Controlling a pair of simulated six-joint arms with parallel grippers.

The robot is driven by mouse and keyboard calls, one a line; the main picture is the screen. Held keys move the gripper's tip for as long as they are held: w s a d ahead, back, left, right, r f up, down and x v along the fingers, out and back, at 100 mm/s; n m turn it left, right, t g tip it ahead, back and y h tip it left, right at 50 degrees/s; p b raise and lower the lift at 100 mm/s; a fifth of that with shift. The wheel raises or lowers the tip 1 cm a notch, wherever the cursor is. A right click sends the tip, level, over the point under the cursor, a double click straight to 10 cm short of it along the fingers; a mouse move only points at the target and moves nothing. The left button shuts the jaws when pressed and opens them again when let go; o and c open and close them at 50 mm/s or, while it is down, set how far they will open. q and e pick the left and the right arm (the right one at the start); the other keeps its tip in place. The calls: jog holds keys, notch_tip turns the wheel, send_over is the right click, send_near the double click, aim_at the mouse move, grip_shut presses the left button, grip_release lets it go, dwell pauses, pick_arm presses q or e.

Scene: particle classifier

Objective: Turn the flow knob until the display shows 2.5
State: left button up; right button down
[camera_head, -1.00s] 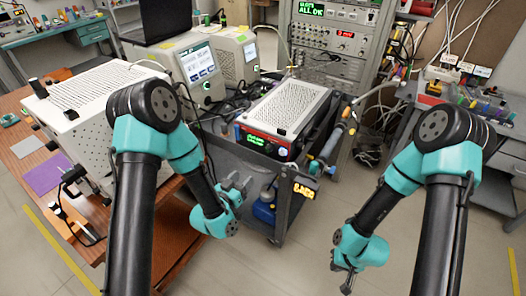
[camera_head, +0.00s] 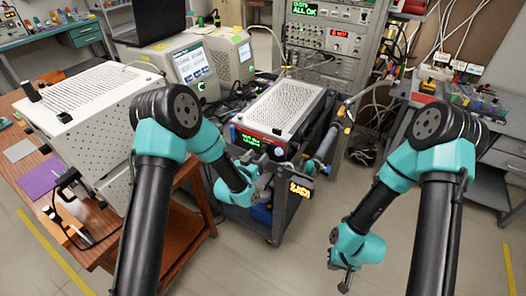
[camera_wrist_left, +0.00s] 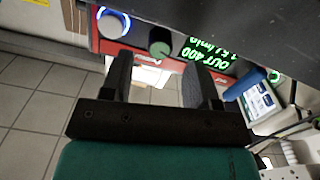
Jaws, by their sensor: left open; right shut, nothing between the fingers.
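A red-fronted instrument (camera_head: 262,141) with a perforated white top stands on the dark cart, its green display (camera_head: 250,140) lit. In the left wrist view the display (camera_wrist_left: 215,50) appears upside down with "OUT 400" and a flow line in l/min, whose number I cannot read surely. A dark round knob (camera_wrist_left: 160,42) sits beside it, and a blue-ringed knob (camera_wrist_left: 113,22) is farther left. My left gripper (camera_wrist_left: 155,65) is open, with the dark knob just beyond and between its fingertips; I cannot tell contact. My right gripper (camera_head: 343,281) is shut and empty over the floor.
A large white perforated box (camera_head: 95,95) stands on the wooden table at left. A rack with more displays (camera_head: 340,34) is behind. The floor between my arms is clear.

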aim_at(263, 151)
pick_arm(q)
jog(key=shift+x, duration=2.15)
jog(key=c, duration=0.9)
